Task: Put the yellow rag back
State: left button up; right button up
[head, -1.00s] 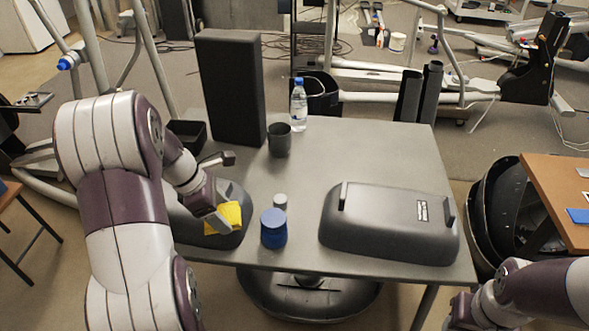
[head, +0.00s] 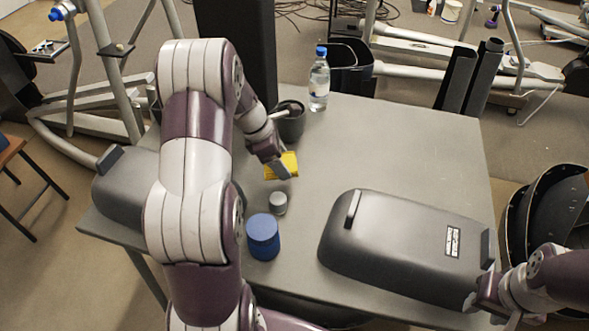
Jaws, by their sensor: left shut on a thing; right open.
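The yellow rag (head: 282,166) is in the head view, over the grey table near its left-centre part. My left gripper (head: 281,168) is shut on the rag, pointing down at it. I cannot tell whether the rag touches the tabletop. My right gripper (head: 484,300) is at the lower right, beside the right end of the large dark cover. Its fingers are hard to make out against the cover.
The grey table (head: 400,140) carries a dark cup (head: 290,124), a water bottle (head: 319,80), a small grey jar (head: 278,204), a blue jar (head: 263,238), a dark cover (head: 400,245) and another dark cover (head: 122,190) at left. The tabletop right of the rag is clear.

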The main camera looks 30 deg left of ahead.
aim_at(290, 154)
pick_arm(q)
jog(key=w+f, duration=0.1)
jog(key=w+d, duration=0.1)
jog(key=w+f, duration=0.1)
jog(key=w, duration=0.1)
jog(key=shift+d+f, duration=0.15)
jog(key=shift+f, duration=0.15)
notch_tip(290, 154, down, 4)
jog(key=shift+s+r+b, duration=0.1)
jog(key=shift+s+b, duration=0.05)
jog(key=shift+b, duration=0.45)
jog(key=o, duration=1)
